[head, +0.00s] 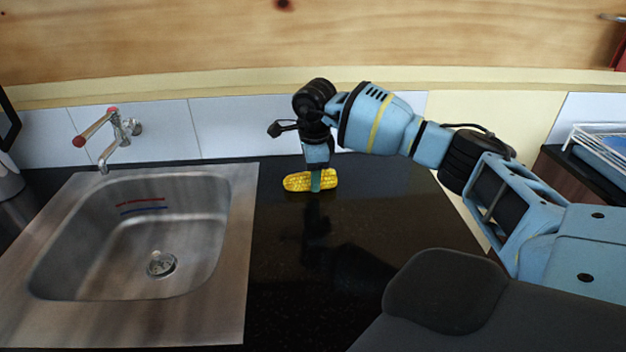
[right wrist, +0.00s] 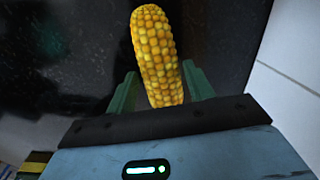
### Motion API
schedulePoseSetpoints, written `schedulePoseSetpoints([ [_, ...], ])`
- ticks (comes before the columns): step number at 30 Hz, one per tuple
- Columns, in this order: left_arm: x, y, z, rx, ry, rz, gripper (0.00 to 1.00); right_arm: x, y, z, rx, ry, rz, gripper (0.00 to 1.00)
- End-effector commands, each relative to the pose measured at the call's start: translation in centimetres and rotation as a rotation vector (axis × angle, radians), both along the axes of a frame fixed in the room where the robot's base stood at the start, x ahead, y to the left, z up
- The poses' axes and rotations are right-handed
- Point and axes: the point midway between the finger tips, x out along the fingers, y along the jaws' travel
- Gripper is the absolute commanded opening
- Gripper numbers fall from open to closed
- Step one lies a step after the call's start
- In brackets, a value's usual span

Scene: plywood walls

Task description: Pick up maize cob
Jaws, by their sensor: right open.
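A yellow maize cob (head: 297,182) lies on the black countertop, right of the sink and near the tiled back wall. My right gripper (head: 316,184) points down over the cob, with a green finger in front of the cob's middle. In the right wrist view the cob (right wrist: 157,52) sits between the two green fingers of the right gripper (right wrist: 160,88). The fingers are open, one on each side of the cob. Its near end is partly hidden by the gripper body. My left gripper is not in view.
A steel sink (head: 245,225) with a red-handled tap (head: 118,135) is set into the counter at the left. White tiles (head: 240,125) stand close behind the cob. A white wire rack (head: 598,145) is at the far right. The black countertop (head: 285,260) in front is clear.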

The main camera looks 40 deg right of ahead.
Motion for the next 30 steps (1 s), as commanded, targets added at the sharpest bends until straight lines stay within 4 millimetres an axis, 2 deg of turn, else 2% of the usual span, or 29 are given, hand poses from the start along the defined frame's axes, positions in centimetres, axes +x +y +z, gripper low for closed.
schedulePoseSetpoints([
  [3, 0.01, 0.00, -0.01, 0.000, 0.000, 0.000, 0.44, 0.08, -0.02, -1.05, 0.000, 0.001, 0.001, 0.52],
  [11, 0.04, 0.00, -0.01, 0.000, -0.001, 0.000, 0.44, 0.12, -0.04, -1.21, 0.000, 0.000, 0.001, 0.52],
  [19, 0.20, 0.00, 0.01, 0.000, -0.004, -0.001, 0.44, 0.13, -0.02, -1.17, 0.000, 0.000, 0.001, 0.17],
  [30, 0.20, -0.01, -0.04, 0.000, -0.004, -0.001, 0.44, 0.19, -0.02, -0.67, 0.000, -0.003, 0.001, 0.16],
])
